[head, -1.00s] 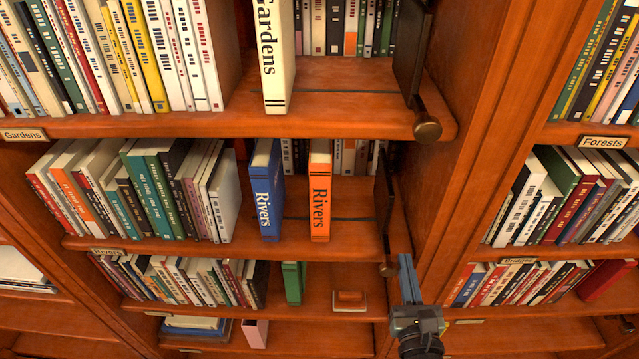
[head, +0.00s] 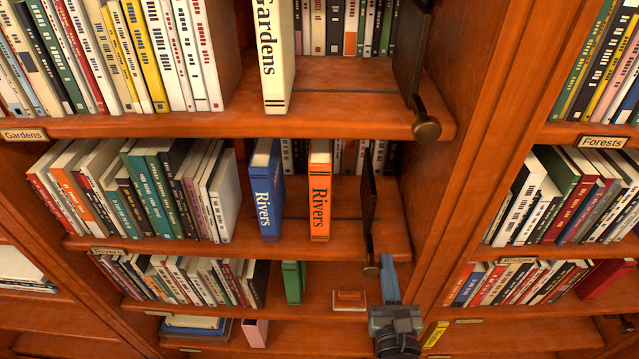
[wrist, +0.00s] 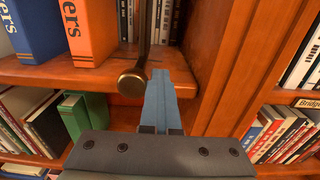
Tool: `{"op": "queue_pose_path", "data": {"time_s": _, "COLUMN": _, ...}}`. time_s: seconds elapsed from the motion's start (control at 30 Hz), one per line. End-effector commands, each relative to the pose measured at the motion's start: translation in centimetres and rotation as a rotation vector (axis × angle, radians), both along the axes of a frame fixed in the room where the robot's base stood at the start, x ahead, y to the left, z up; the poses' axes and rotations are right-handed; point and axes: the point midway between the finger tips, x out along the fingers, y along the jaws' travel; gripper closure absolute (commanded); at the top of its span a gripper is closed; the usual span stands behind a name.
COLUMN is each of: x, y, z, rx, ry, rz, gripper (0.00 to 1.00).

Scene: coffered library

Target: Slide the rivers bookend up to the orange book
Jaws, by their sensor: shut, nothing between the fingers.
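The rivers bookend (head: 368,205) is a dark upright plate with a round knob (head: 372,269) at the shelf's front edge. It stands on the middle shelf, to the right of the orange book (head: 320,195), with a gap between them. The orange book, marked Rivers, stands upright beside a blue Rivers book (head: 266,195). In the wrist view the knob (wrist: 133,82) is just left of my blue fingers. My gripper (head: 389,268) is shut and empty, at the right of the knob, close to or touching it; I cannot tell which.
A shelf divider post (head: 440,220) rises to the right of my gripper. The Gardens shelf (head: 340,100) lies above, with its own knob (head: 426,128). Bare shelf lies between the orange book and the bookend.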

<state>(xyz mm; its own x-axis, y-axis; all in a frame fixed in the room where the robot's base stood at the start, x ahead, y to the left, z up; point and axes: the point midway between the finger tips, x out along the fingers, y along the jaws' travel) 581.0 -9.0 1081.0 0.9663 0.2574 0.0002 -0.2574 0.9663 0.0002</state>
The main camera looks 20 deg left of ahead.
Motion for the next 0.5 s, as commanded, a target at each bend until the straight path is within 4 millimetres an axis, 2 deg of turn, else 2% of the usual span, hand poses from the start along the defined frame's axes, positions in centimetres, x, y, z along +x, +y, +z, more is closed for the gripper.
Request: {"op": "queue_pose_path", "data": {"time_s": 0.5, "x": -0.5, "y": 2.1, "z": -0.1, "rx": 0.001, "ry": 0.001, "rz": 0.008, "gripper": 1.00}}
